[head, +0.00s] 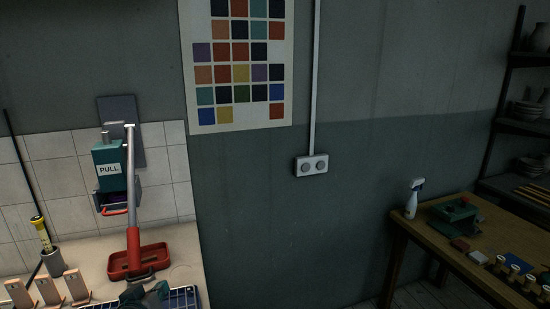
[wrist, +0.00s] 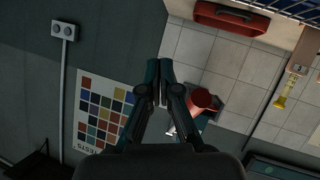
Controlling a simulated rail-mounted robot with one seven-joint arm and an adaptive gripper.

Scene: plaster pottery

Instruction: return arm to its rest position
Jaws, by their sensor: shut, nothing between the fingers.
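My gripper (wrist: 158,75) shows in the wrist view with its two teal-tipped fingers together and nothing between them. It is in open air, apart from the wall and the counter things seen beyond it. In the head view, dark teal shapes at the bottom edge, by a blue rack (head: 182,297), may be part of my gripper, but I cannot tell. The rest of my arm is out of view there.
Wooden blocks (head: 48,290) and a yellow-handled tool (head: 41,233) stand left. A workbench (head: 405,232) with a spray bottle (head: 413,199) is right.

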